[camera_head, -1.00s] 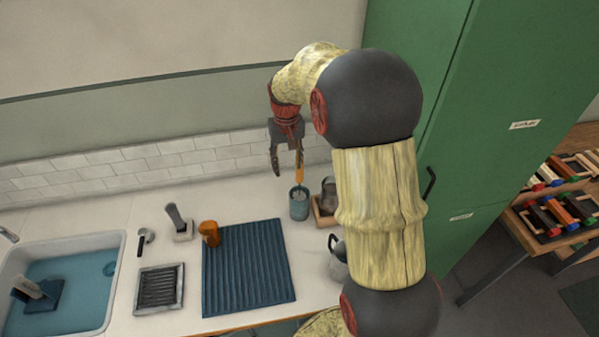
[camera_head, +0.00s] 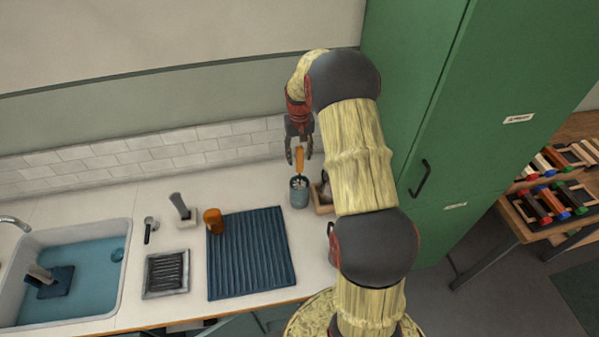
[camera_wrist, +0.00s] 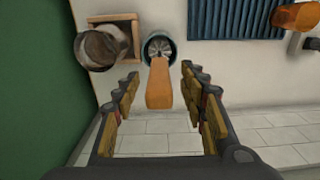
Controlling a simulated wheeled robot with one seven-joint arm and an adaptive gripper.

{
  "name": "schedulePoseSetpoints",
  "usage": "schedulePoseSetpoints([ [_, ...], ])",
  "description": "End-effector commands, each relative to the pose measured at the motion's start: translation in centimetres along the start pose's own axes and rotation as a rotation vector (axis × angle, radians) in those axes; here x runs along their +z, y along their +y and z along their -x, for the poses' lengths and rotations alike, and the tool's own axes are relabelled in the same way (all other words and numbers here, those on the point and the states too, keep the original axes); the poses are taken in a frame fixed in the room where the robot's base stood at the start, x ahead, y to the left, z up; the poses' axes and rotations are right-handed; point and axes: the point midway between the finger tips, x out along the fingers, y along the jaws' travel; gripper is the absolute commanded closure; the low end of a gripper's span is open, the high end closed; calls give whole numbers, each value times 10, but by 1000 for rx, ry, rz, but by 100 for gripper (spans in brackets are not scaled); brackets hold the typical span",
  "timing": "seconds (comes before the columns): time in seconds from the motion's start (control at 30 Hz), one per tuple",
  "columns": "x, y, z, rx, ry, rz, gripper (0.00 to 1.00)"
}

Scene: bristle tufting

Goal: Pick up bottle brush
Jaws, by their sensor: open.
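The bottle brush (camera_head: 299,160) has an orange handle and stands upright in a blue-grey cup (camera_head: 299,192) on the counter. In the wrist view the orange handle (camera_wrist: 159,86) points toward the camera, with pale bristles in the cup (camera_wrist: 158,48). My gripper (camera_head: 300,158) is open. In the head view its fingers are at the height of the handle's upper part. In the wrist view the handle lies between the two fingers (camera_wrist: 160,95), with a gap on each side.
A wooden tray with a glass jar (camera_wrist: 100,48) stands close beside the cup. A blue ribbed mat (camera_head: 252,255) with an orange cup (camera_head: 213,220) lies to the left. The tiled wall (camera_head: 165,157) is behind, and a green cabinet (camera_head: 430,120) is to the right.

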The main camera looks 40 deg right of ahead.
Motion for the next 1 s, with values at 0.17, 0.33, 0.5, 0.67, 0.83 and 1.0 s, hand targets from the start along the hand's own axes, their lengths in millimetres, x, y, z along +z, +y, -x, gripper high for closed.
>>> schedulePoseSetpoints([
  [0.17, 0, 1, -25, 0, -2, 0, 58],
  [0.33, 0, 1, -29, 0, 1, 0, 58],
  [0.5, 0, 1, -29, 0, 0, 0, 62],
  [0.67, 0, 1, -29, 0, 0, 0, 71],
  [0.83, 0, 1, -29, 0, 0, 0, 81],
  [1.0, 0, 1, -29, 0, 0, 0, 91],
])
